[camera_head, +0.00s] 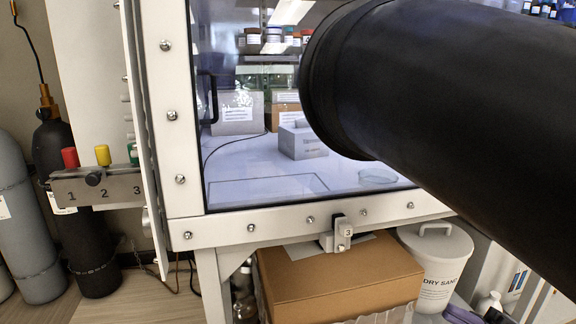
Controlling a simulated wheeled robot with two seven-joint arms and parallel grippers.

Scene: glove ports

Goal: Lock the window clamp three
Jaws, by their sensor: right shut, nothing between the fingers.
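The window clamp three (341,234) is a small light-grey block marked "3" on the lower rail of the box's window frame. My left gripper does not show.
Gas cylinders (70,215) and a valve bracket (97,186) with red, yellow and green knobs stand at left. Below the rail are a cardboard box (340,280) and a white bucket (436,262). The space just in front of the clamp looks clear.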

